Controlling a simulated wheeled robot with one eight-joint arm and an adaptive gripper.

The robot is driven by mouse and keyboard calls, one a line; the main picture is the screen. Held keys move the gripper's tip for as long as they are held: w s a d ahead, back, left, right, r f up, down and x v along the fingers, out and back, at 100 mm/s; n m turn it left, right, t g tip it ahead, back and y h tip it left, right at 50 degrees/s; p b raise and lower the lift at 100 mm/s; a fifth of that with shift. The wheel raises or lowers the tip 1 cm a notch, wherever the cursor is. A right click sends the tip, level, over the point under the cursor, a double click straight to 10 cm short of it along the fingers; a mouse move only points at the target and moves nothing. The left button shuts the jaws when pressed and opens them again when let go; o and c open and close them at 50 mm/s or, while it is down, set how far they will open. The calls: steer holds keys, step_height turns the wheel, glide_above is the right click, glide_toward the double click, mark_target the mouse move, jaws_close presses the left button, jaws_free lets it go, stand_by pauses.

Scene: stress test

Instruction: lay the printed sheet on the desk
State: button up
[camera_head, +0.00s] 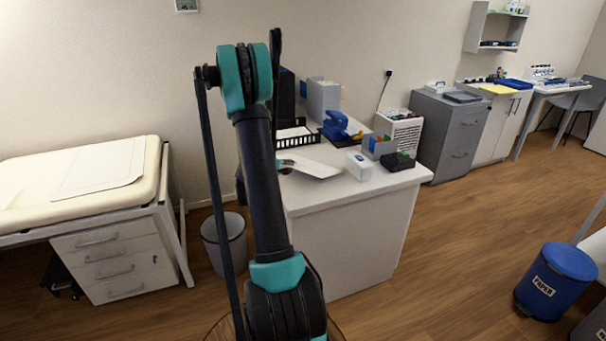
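A white sheet (314,168) shows just right of my arm, over the left part of the white desk (375,190). I cannot tell whether it touches the desk top or hangs a little above it. No print can be made out on it. My arm rises in front of the desk and hides the sheet's left end and the desk's left side. A small dark part shows at the sheet's left end, perhaps my gripper's tip. My gripper is otherwise hidden behind the arm, so its fingers and any hold on the sheet cannot be made out.
The desk bears a black tray (298,137), a blue hole punch (336,126), a white box (359,167) and a dark organizer (397,161). A grey bin (224,243) and a couch (75,190) stand left, a blue paper bin (556,281) right.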

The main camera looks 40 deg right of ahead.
steer(key=v, duration=0.8)
stand_by(0.4)
step_height(320, 180, up, 7)
steer(key=s+a, duration=0.1)
steer(key=a, duration=0.1)
steer(key=shift+a, duration=0.3)
steer(key=s+a+f+m+y, duration=0.1)
steer(key=s+a+f+y, duration=0.2)
steer(key=s+a, duration=0.5)
steer(key=s+a+f+m+y, duration=0.1)
steer(key=s+a+f+y, duration=0.3)
steer(key=s+a, duration=0.4)
steer(key=s+a+f+m+y, duration=0.2)
steer(key=s+a+y, duration=0.4)
steer(key=a, duration=0.5)
steer(key=s+f, duration=0.1)
steer(key=s, duration=0.1)
steer(key=shift+s+a+f+g, duration=0.25)
steer(key=shift+s+f+g, duration=0.05)
steer(key=shift+s+f, duration=0.1)
